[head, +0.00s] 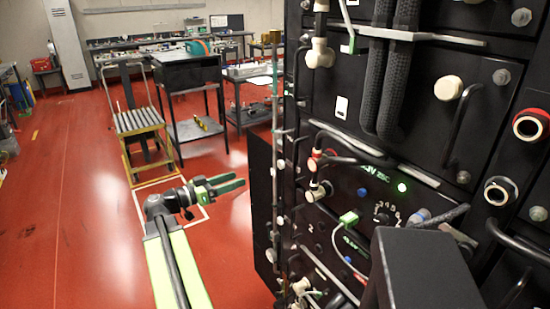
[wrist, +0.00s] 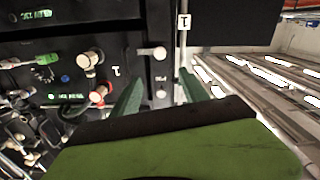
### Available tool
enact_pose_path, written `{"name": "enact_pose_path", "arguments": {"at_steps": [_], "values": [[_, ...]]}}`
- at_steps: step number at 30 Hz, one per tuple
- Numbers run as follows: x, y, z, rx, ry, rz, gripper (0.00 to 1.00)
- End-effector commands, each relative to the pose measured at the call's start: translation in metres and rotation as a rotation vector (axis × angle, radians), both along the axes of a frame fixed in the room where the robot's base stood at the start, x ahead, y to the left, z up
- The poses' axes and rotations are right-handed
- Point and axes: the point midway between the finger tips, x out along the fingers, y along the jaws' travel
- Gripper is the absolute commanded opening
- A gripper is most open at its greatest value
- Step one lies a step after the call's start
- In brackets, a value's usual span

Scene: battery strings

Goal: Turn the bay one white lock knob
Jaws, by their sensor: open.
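In the wrist view, a small white knob (wrist: 158,52) sticks out from the dark panel, beside a "1" mark (wrist: 115,70). It looks like the bay one lock knob, though the small marks are hard to read. My gripper (wrist: 163,79) is open, its two green fingers apart and pointing toward the panel. The knob appears just beyond and between the fingertips, apart from them. In the head view, my gripper (head: 242,182) is at the left of the black battery rack (head: 262,200), with nothing between its fingers. I cannot single out the same knob in the head view.
A red-ringed connector (wrist: 97,96) and a white-capped fitting (wrist: 91,57) stand left of the knob. The rack front carries cables, handles and a cream knob (head: 447,88). A yellow step stand (head: 140,125) and a black cabinet (head: 187,72) stand behind. The red floor at left is clear.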

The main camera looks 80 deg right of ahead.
Motion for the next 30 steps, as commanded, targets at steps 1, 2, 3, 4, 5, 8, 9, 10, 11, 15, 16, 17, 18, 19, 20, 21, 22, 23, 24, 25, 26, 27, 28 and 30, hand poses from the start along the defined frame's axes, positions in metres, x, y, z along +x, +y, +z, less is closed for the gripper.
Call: {"name": "enact_pose_path", "arguments": {"at_steps": [1,2,3,4,5,8,9,10,11,15,16,17,18,19,20,21,22,23,24,25,26,27,28,30], "values": [[-0.002,-0.002,-0.002,0.001,0.000,0.000,0.52],[-0.004,-0.004,-0.002,0.001,0.000,-0.001,0.52],[-0.008,-0.007,-0.002,0.002,0.000,-0.002,0.52],[-0.012,-0.010,-0.002,0.003,0.000,-0.002,0.52],[-0.016,-0.014,-0.002,0.003,0.000,-0.002,0.52],[-0.033,-0.030,-0.002,0.004,0.000,-0.003,0.52],[-0.041,-0.037,-0.002,0.004,0.000,-0.004,0.52],[-0.046,-0.042,-0.002,0.004,0.000,-0.003,0.52],[-0.052,-0.048,-0.002,0.004,0.000,-0.004,0.52],[-0.077,-0.072,-0.002,0.005,-0.001,-0.003,0.52],[-0.082,-0.077,-0.002,0.005,-0.001,-0.001,0.52],[-0.088,-0.082,-0.002,0.005,-0.001,-0.002,0.52],[-0.094,-0.088,-0.002,0.005,-0.001,-0.001,0.52],[-0.099,-0.093,-0.002,0.005,-0.001,-0.001,0.52],[-0.104,-0.097,-0.002,0.005,-0.001,-0.002,0.52],[-0.108,-0.101,-0.002,0.005,-0.001,0.000,0.52],[-0.112,-0.105,-0.002,0.005,-0.001,0.000,0.52],[-0.115,-0.108,-0.002,0.005,-0.001,0.000,0.52],[-0.118,-0.111,-0.002,0.005,-0.001,0.001,0.52],[-0.120,-0.113,-0.002,0.005,-0.001,0.002,0.52],[-0.121,-0.114,-0.002,0.005,0.000,0.002,0.52],[-0.123,-0.115,-0.002,0.005,-0.001,0.003,0.52],[-0.124,-0.116,-0.002,0.005,-0.001,0.002,0.52],[-0.125,-0.117,-0.002,0.005,-0.001,0.003,0.52]]}}
